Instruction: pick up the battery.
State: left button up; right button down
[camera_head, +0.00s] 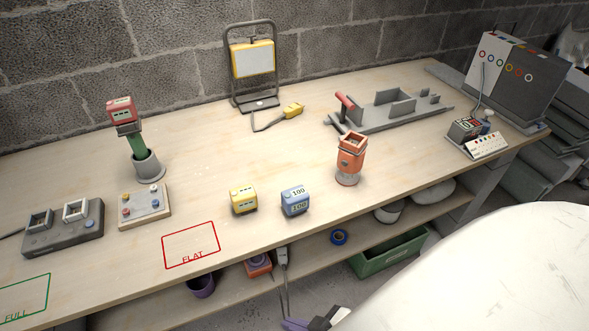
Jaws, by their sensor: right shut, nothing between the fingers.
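Two block-shaped batteries stand on the bench near its front edge: a yellow one (244,199) and a blue one (295,200) marked 100, a small gap apart. A red block (121,110), which looks like another battery, sits on top of a green-handled tool (138,146) upright in a grey cup. The task's word does not tell which one is meant. My right gripper (297,324), purple-fingered, is at the bottom edge, below and in front of the bench, far from the batteries. It is shut and empty, partly cut off. My left gripper is not in view.
A dark charger (63,230) with two bays and a button board (145,202) lie left. Red FLAT (191,246) and green FULL (26,299) outlines are empty where visible. An orange holder (350,160) stands right of the blue battery. A lower shelf runs below the bench.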

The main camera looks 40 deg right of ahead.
aim_at(299, 201)
jog(key=z, duration=1.55)
